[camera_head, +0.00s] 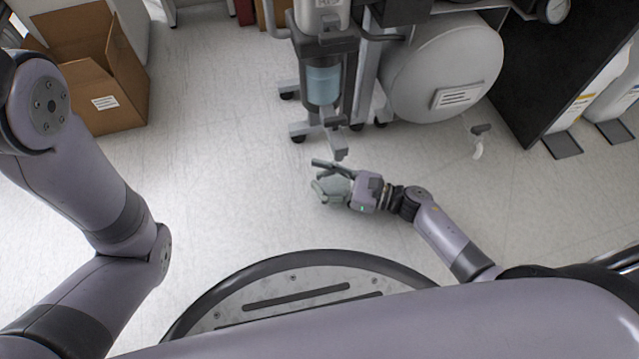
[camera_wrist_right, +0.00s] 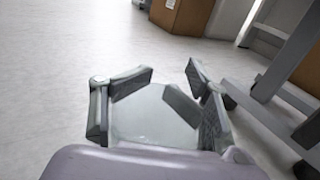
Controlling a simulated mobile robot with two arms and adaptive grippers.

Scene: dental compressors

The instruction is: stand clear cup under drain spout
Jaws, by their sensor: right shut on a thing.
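My right gripper (camera_head: 322,183) is shut on a clear cup, low over the floor in front of the compressor. In the right wrist view the clear cup (camera_wrist_right: 155,115) is between the gripper's fingers (camera_wrist_right: 160,85); the floor shows through it. In the head view the cup is hard to tell from the fingers. A small grey spout (camera_head: 339,150) hangs below the blue-bowled filter, just beyond my right gripper. A white curved spout (camera_head: 477,149) with a dark handle is at the tank's lower right. I cannot tell which is the drain spout. My left gripper is out of view.
The white compressor tank (camera_head: 445,70) and the wheeled stand with the blue bowl (camera_head: 323,84) are at the back. An open cardboard box (camera_head: 110,85) stands at the left. A dark panel (camera_head: 545,75) is at the right. The floor (camera_head: 225,165) between is clear.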

